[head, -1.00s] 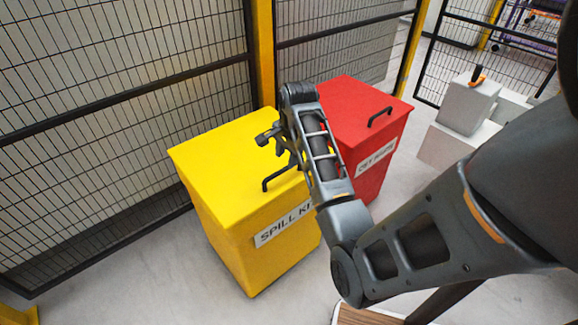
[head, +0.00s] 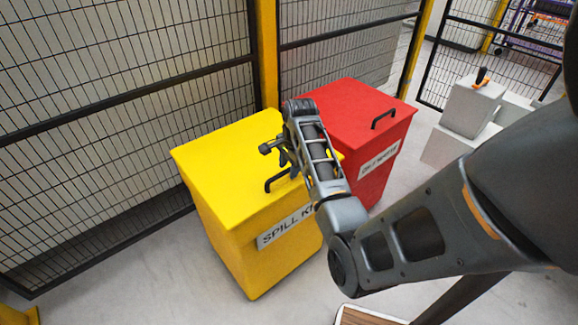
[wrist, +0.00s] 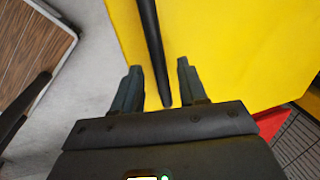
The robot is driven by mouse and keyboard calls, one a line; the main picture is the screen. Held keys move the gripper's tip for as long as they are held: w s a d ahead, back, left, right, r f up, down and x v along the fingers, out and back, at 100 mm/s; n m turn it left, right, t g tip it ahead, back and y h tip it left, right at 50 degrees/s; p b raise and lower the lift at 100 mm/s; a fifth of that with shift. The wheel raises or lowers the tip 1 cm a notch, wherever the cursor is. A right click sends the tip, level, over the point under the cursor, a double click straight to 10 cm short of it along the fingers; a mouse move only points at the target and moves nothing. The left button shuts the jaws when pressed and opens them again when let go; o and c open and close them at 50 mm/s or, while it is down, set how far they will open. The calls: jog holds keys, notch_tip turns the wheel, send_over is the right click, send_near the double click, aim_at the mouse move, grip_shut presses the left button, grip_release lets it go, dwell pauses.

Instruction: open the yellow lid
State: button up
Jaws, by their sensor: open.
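The yellow lid (head: 222,150) lies closed on the yellow bin (head: 245,255) labelled as a spill kit. Its black bar handle (head: 269,185) stands near the front edge, partly hidden by my arm. My gripper (head: 289,168) is over the right part of the lid, close to the handle. In the wrist view, my gripper (wrist: 158,68) is open, with the black handle (wrist: 151,42) running between its two fingers. The yellow lid (wrist: 235,45) fills much of that view. I cannot tell whether the fingers touch the handle.
A red bin (head: 352,108) with its own black handle stands right beside the yellow one. Mesh fencing (head: 90,110) runs behind both bins. Pale blocks (head: 470,107) stand at the right. Bare floor (head: 150,275) lies in front and to the left.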

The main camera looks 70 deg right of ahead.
grip_shut()
dwell(0.3)
dwell(0.3)
